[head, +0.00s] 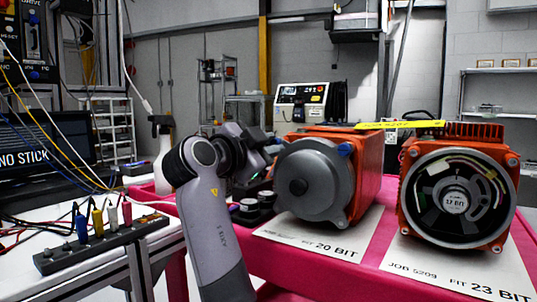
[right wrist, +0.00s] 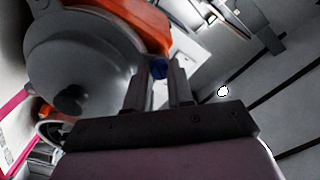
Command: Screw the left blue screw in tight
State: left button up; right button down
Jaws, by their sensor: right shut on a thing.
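The left motor (head: 318,185) has a round grey cover with a dark central hub on an orange housing. One blue screw (head: 344,149) sits at the cover's upper right in the head view. My right gripper (head: 268,150) is at the cover's upper left, hiding that corner. In the right wrist view, a blue screw (right wrist: 159,69) at the edge of the grey cover (right wrist: 75,60) is between the fingertips of my right gripper (right wrist: 161,78), which is shut on it. How deep this screw sits cannot be told. My left gripper is not in view.
An open orange motor (head: 457,200) with a dark ring stands at right. Both motors stand on white job sheets (head: 430,268) on a pink bench (head: 300,275). A yellow strip (head: 400,125) lies on top.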

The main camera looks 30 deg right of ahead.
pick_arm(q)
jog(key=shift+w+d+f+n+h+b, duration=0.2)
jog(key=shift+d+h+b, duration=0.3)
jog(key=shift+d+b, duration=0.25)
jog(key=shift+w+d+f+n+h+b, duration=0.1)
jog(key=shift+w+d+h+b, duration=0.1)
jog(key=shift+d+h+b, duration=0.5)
pick_arm(e)
jog(key=shift+a+f+m, duration=0.1)
jog(key=shift+m, duration=2.65)
jog(key=shift+a+f+m, duration=0.1)
jog(key=shift+m, duration=2.65)
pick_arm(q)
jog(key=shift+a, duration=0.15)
pick_arm(e)
jog(key=c, duration=1)
grip_release()
jog(key=shift+r, duration=0.1)
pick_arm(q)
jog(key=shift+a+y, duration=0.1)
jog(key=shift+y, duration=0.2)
pick_arm(e)
jog(key=shift+o, duration=0.2)
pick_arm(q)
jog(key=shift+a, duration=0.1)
pick_arm(e)
jog(key=shift+d+r, duration=0.1)
